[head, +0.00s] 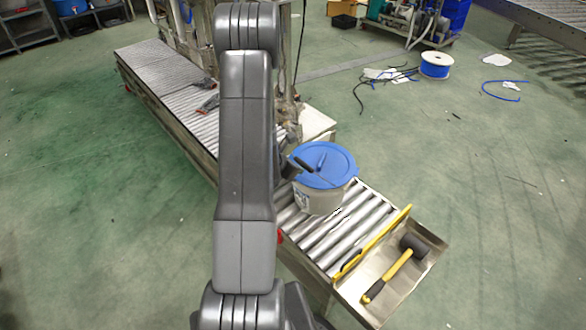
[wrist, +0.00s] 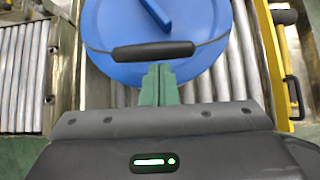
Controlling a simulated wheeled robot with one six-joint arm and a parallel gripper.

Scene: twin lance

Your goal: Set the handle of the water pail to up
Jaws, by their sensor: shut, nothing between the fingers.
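The water pail (head: 319,200) is pale with a blue lid (head: 340,160) and stands upright on a roller conveyor. In the wrist view the lid (wrist: 190,70) fills the upper middle, with a raised blue bar on it. The pail's handle is a thin wire with a black grip (wrist: 153,51), seen over the lid's near part. How far it is raised is hard to tell. My gripper (wrist: 158,68) has its green fingers together and empty, just below the grip in the picture. Whether they touch it is unclear. In the head view my arm hides most of the gripper.
The roller conveyor (head: 345,228) runs from upper left to lower right. A yellow bar (head: 373,243) crosses near its end. Beyond it, a metal tray (head: 425,270) holds a mallet (head: 390,277) with a yellow handle. The green floor on the right is mostly clear.

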